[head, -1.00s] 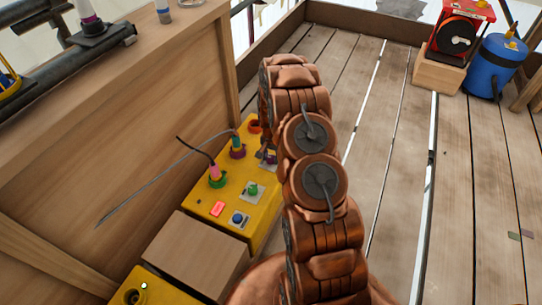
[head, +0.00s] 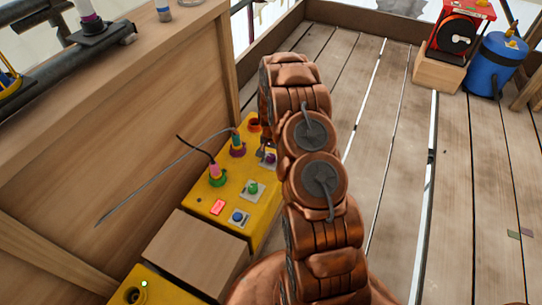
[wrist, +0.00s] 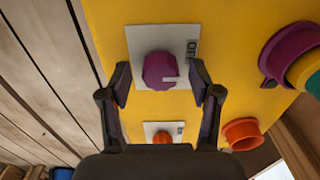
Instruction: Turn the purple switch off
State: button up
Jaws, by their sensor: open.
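The purple switch (wrist: 159,70) is a round faceted knob on a grey plate (wrist: 137,42) on the yellow control box. A pale pointer mark on the knob points right, and "OFF" is printed at the plate's upper right. In the head view the purple switch (head: 270,159) shows small beside my arm. My gripper (wrist: 161,80) is open, with one finger on each side of the knob. I cannot tell whether the fingers touch it. In the head view my gripper (head: 263,151) is partly hidden by my arm.
The yellow box (head: 205,195) also carries a green knob (head: 252,187), a blue knob (head: 238,217), a red button (head: 217,208) and plugged connectors (head: 237,149). An orange knob (wrist: 162,137) and an orange socket (wrist: 242,134) are close to my fingers. A wooden wall stands left.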

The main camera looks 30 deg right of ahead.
aim_at(271, 156)
jog(key=shift+r, duration=0.15)
notch_tip(271, 156, up, 12)
dwell(0.6)
dwell(0.4)
